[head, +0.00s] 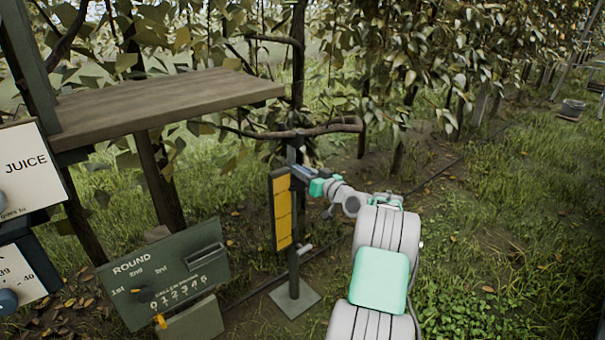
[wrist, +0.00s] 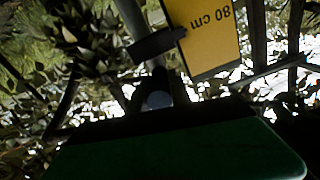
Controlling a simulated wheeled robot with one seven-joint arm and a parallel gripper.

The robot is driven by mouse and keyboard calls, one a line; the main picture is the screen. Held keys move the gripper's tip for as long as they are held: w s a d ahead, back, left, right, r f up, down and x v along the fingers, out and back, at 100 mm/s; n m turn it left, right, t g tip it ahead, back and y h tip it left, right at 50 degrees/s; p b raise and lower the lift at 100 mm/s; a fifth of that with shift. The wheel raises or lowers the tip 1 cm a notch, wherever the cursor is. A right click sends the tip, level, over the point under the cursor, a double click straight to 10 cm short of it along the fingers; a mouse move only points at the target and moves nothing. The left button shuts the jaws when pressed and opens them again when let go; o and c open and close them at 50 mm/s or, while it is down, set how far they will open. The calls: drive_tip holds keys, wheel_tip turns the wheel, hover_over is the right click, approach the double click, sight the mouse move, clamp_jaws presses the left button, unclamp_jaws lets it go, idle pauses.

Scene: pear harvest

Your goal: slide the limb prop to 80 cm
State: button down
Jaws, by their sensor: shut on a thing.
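The limb prop (head: 293,265) is a dark upright post on a flat square base plate, with a yellow scale plate (head: 284,212) on its left side. Its top meets a bent branch (head: 310,131). My gripper (head: 298,174) is at the upper part of the post, near the top of the scale, shut on the prop's sliding part. In the wrist view the scale plate (wrist: 208,32) reads "80 cm" upside down, with a dark bracket (wrist: 157,45) against its edge. A pale round end (wrist: 158,100) shows below the bracket. The fingertips' contact is hidden.
A wooden shelf (head: 165,100) juts in at upper left. A green "ROUND" board (head: 170,275) stands left of the prop, with white signs (head: 25,170) farther left. Leafy rows stand behind. Open grass (head: 500,220) lies to the right.

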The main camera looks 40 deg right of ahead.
drive_tip(key=c, duration=1.5)
unclamp_jaws()
drive_tip(key=shift+w+r, duration=0.1)
drive_tip(key=shift+r, duration=0.55)
drive_tip(key=o, duration=0.3)
drive_tip(key=shift+f, duration=0.35)
drive_tip(key=s, duration=0.4)
drive_tip(key=s+p, duration=0.1)
drive_tip(key=s, duration=0.3)
drive_tip(key=shift+d, duration=0.2)
